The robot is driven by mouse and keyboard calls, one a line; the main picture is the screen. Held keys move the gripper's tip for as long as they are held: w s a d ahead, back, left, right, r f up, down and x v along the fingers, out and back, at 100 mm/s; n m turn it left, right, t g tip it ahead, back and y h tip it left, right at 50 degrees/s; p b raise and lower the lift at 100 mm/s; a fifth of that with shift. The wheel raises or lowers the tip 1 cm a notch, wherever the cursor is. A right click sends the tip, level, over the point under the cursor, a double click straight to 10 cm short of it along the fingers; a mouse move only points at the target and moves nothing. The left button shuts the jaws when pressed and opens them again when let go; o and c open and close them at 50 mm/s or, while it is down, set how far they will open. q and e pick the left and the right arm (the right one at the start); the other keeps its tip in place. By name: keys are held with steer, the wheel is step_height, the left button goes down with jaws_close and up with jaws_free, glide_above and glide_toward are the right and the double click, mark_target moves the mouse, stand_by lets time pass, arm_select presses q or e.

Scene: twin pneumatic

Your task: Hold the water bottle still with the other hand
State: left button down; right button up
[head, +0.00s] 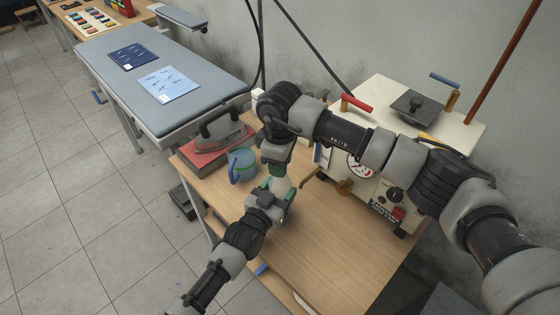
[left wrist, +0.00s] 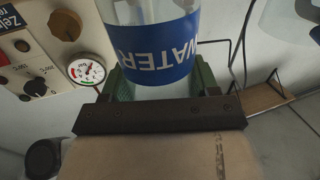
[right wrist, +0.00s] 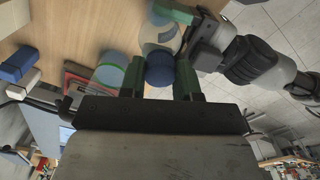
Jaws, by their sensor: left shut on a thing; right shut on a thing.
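The water bottle (left wrist: 155,80) is clear with a blue label reading WATER, upside down in the left wrist view. A small pale part of the bottle (head: 281,190) shows between my grippers in the head view. My left gripper (head: 275,192) is shut around the bottle's body, with green fingers on either side. My right gripper (head: 275,173) comes from above, its fingers shut on the dark blue bottle cap (right wrist: 160,68), clearest in the right wrist view. The rest of the bottle is mostly hidden by my grippers in the head view.
A red box (head: 200,158) lies behind the mug. A white machine with a gauge (head: 361,166) stands at the right back. The wooden table (head: 330,250) is clear in front.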

steer(key=o, duration=0.9)
steer(key=shift+r, duration=0.1)
steer(key=shift+r, duration=2.2)
steer(key=shift+c, duration=0.4)
